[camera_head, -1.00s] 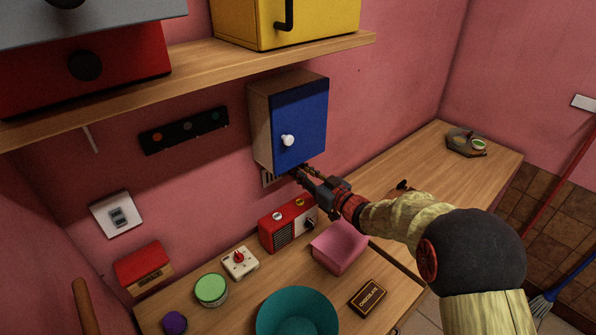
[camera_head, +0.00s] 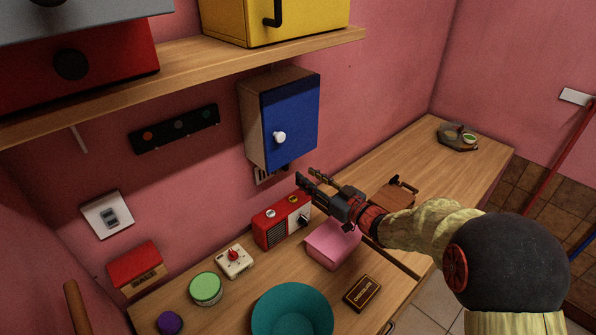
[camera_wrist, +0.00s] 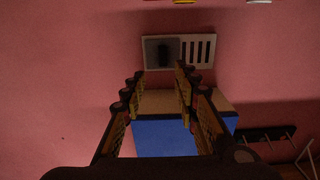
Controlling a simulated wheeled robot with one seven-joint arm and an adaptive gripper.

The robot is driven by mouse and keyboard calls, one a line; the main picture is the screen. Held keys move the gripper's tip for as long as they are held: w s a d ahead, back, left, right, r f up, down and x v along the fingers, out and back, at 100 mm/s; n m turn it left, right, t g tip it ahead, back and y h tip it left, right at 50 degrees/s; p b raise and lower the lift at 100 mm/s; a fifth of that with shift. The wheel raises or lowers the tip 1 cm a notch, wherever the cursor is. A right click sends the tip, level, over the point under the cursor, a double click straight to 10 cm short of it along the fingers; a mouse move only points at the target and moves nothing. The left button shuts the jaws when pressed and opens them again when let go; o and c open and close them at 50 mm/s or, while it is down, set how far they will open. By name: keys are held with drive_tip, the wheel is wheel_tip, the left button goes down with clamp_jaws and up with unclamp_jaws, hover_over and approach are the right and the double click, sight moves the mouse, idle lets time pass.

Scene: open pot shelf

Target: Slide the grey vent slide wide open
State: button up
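The vent is a pale plate on the pink wall, seen in the wrist view (camera_wrist: 214,50). Its grey slide (camera_wrist: 161,51) with a dark knob covers the left half there, and dark open slots show in the right half. In the head view the vent (camera_head: 264,176) shows only partly, below the blue-doored cabinet; its slots are visible and the slide is mostly hidden. My gripper (camera_head: 308,174) is out from the wall, to the right of the vent. In the wrist view its fingers (camera_wrist: 160,75) are spread and empty, their tips just below the slide in the picture.
The blue-doored cabinet (camera_head: 290,122) hangs directly above the vent. A red radio (camera_head: 282,220) and a pink box (camera_head: 333,243) stand on the counter below my gripper. A brown object (camera_head: 399,192) lies behind my wrist. The counter's far right is mostly clear.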

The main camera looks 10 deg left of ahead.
drive_tip(key=shift+v, duration=2.15)
drive_tip(key=w+d+r+m+t+h, duration=0.2)
drive_tip(key=d+r+m+h, duration=0.1)
drive_tip(key=d+r+h, duration=0.4)
drive_tip(key=s+d+r+m+h, duration=0.3)
drive_tip(key=s+d+m+h, duration=0.15)
drive_tip(key=s+d, duration=0.5)
drive_tip(key=s+d+f+m+g+h, duration=0.1)
drive_tip(key=s+g, duration=0.3)
drive_tip(key=s, duration=1)
drive_tip(key=s+d+f+m+g+h, duration=0.1)
drive_tip(key=s+f+g, duration=0.3)
drive_tip(key=s, duration=1)
drive_tip(key=shift+s+d, duration=0.3)
drive_tip(key=shift+d, duration=0.1)
drive_tip(key=shift+a, duration=0.1)
